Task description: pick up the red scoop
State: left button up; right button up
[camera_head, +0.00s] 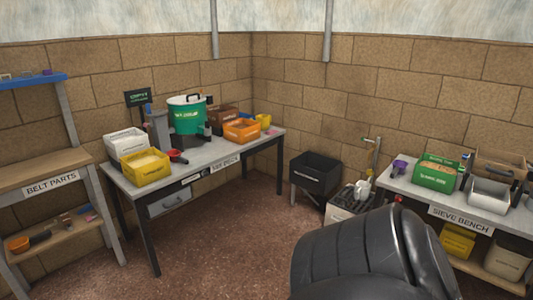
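A small red object that looks like the red scoop (177,155) lies on the grey-topped table (212,151) along the left part of the back wall. It sits between a yellow bin (146,174) and the items behind it, near the table's front edge. It is too small to make out its handle clearly. Neither of my grippers shows in this view. A large black rounded shape, apparently part of my own body, fills the bottom centre and right and hides the floor behind it.
A green lidded drum (187,118) and an orange bin (241,131) share the table. A wooden shelf (45,168) stands at left. The brown floor (232,236) before the table is clear.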

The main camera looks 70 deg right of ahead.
aim_at(174, 155)
jog(key=z, duration=1.15)
jog(key=i, duration=2.3)
jog(key=z, duration=0.15)
